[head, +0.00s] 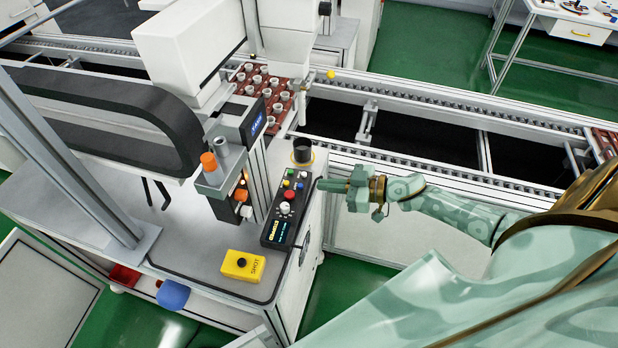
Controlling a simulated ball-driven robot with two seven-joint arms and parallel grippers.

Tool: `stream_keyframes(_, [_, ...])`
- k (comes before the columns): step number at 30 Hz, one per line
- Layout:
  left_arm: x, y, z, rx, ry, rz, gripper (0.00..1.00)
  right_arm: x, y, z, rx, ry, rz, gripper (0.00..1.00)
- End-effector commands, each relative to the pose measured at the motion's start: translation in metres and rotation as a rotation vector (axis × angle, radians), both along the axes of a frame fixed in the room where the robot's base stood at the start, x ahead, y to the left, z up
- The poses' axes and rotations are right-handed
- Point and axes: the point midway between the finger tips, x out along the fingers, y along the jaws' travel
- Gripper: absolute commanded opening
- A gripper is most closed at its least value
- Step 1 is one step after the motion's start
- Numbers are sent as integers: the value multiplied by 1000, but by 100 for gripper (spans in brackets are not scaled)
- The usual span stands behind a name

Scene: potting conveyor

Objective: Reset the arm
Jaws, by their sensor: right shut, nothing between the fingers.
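My right arm reaches in from the right. Its pale green right gripper (323,184) is shut and empty, pointing left just beside the upper end of a black control panel (278,214). I cannot tell whether the fingertips touch anything. The panel carries a pale knob (285,208), small coloured buttons and a lit blue display (280,231). A black cylinder with a yellow ring at its base (302,150) stands beyond the panel. A yellow box with a black button, marked SHOT (243,265), sits on the worktop. My left gripper is not in view.
A white machine with a black curved guard (110,105) fills the left. An orange-capped part (208,161) stands near the panel. A reddish tray of white cups (276,104) sits on the conveyor (430,95) behind. Green floor shows at right front.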

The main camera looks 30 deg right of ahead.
Motion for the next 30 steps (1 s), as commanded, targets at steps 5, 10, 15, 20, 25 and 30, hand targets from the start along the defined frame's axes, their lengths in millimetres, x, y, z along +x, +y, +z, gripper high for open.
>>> stream_keyframes(5, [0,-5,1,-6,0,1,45,-11,-10,4,0,0,0,0])
stream_keyframes(10, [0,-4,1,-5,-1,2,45,-13,-11,5,0,-1,0,0])
stream_keyframes(15, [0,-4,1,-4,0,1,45,-13,-11,5,0,-1,0,0])
stream_keyframes(20, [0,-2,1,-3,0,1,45,-13,-11,5,0,-1,0,0])
stream_keyframes(25, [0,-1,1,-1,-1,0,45,-12,-11,4,-18,-16,4,0])
stream_keyframes(30, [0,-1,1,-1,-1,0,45,-1,-61,-28,-303,-108,-132,0])
